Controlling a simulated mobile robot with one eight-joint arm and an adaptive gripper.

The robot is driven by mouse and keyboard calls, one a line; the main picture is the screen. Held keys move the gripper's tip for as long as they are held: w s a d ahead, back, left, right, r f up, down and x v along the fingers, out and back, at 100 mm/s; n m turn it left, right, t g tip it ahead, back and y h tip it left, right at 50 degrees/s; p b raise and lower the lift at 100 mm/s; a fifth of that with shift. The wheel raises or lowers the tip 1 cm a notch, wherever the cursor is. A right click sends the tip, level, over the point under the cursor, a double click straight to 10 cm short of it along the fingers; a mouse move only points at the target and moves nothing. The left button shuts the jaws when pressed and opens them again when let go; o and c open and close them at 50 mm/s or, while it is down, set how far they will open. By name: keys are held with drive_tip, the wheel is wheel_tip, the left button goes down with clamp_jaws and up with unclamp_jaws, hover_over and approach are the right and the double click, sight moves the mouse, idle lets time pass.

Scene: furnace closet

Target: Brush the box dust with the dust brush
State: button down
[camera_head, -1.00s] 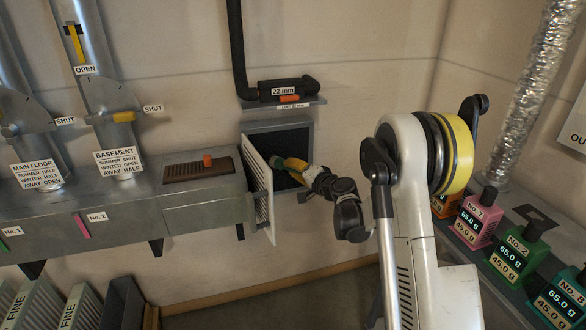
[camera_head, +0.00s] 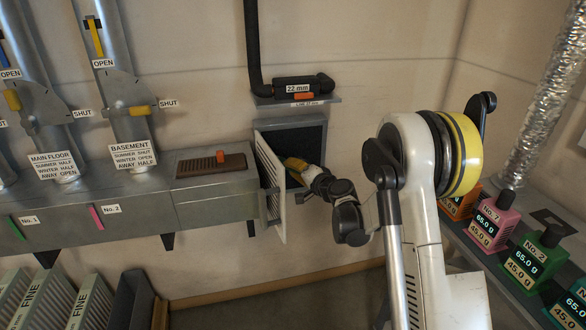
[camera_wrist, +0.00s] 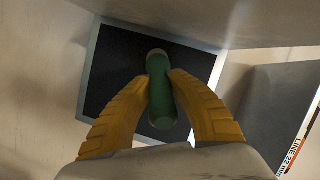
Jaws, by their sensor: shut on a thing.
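A grey wall box (camera_head: 310,138) with a dark inside stands open, its louvred door (camera_head: 270,185) swung out to the left. My gripper (camera_head: 290,162), with yellow fingers, is at the box opening, just right of the door. In the wrist view my gripper (camera_wrist: 160,82) is shut on a green rounded handle (camera_wrist: 160,100), which I take to be the dust brush. The handle points toward the dark inside of the box (camera_wrist: 115,75). Its bristles are hidden, and I cannot make out the dust or whether the brush touches the box.
A grey duct (camera_head: 150,205) runs left of the box, with a brown slotted piece (camera_head: 212,168) with an orange knob on top. A dark pipe (camera_head: 253,45) and small shelf (camera_head: 298,101) are above the box. Coloured weights (camera_head: 492,222) stand on the right bench.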

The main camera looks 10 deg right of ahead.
drive_tip(key=shift+d, duration=0.1)
drive_tip(key=d, duration=1.3)
drive_tip(key=shift+d, duration=0.25)
idle(0.7)
drive_tip(key=shift+a+r, duration=0.1)
drive_tip(key=shift+a, duration=2.15)
drive_tip(key=shift+d, duration=0.1)
drive_tip(key=shift+d, duration=2.2)
drive_tip(key=shift+a, duration=0.1)
drive_tip(key=shift+a, duration=2.15)
drive_tip(key=shift+d, duration=0.1)
